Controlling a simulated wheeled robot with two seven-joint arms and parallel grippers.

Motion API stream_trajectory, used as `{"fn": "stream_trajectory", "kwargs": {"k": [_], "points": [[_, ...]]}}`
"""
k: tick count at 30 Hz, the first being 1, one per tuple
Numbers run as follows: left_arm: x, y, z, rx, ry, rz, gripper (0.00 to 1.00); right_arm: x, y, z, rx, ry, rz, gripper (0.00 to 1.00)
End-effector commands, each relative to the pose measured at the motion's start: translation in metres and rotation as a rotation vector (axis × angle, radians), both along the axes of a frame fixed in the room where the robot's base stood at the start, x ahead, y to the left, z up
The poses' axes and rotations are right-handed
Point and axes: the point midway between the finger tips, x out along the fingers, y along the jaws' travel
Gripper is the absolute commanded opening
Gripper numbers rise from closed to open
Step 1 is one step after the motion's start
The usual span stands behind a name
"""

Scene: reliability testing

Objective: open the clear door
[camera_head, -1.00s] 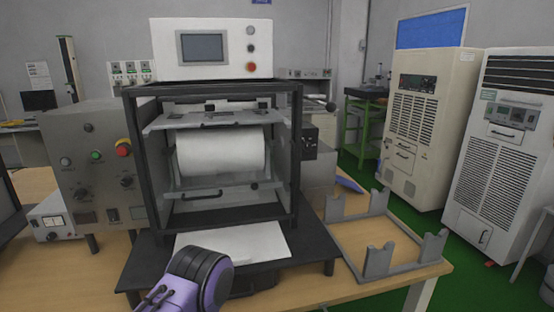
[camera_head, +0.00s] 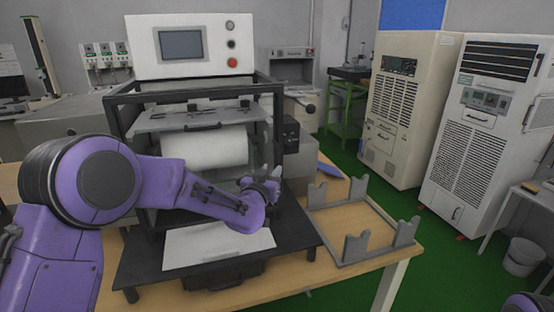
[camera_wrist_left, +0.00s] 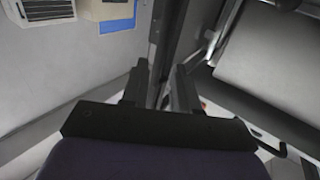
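The clear door is the see-through front panel of the black-framed machine (camera_head: 110,112). My left arm hides much of its lower part. A pale upper panel (camera_head: 170,120) with a dark handle (camera_head: 203,127) shows above a white roll (camera_head: 205,148). My left gripper (camera_head: 265,187) is at the right side of the machine's front, small and partly hidden by its wrist. In the left wrist view its two fingers (camera_wrist_left: 158,90) stand apart, with a dark upright edge seen between them. Contact with that edge cannot be told. My right gripper is out of view.
A white sheet (camera_head: 215,245) lies on the black base before the machine. A grey metal frame (camera_head: 370,222) stands on the wooden table at right. A control box with a screen (camera_head: 190,45) tops the machine. Two tall beige cabinets stand behind at right.

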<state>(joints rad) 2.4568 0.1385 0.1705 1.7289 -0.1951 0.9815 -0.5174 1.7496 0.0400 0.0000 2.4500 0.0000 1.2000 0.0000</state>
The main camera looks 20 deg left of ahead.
Motion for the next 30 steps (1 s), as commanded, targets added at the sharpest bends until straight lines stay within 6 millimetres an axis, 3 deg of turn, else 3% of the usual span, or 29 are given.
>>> {"fn": "stream_trajectory", "kwargs": {"k": [3, 9, 20, 21, 23, 30], "points": [[0.028, 0.000, 0.003, -0.001, 0.002, 0.000, 0.29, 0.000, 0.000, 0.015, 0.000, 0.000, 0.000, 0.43], [0.057, 0.000, 0.001, -0.002, 0.003, 0.000, 0.29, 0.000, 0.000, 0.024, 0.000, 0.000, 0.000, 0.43], [0.064, 0.000, -0.001, -0.003, 0.003, 0.000, 0.29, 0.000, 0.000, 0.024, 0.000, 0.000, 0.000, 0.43], [0.064, 0.000, -0.001, -0.003, 0.003, 0.000, 0.16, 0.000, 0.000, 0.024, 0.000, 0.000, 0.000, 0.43], [0.064, 0.000, -0.001, -0.003, 0.003, 0.000, 0.00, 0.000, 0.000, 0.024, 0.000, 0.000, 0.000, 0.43], [0.063, -0.002, -0.002, -0.003, 0.003, -0.006, 0.00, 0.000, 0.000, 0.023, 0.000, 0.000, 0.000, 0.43]]}}
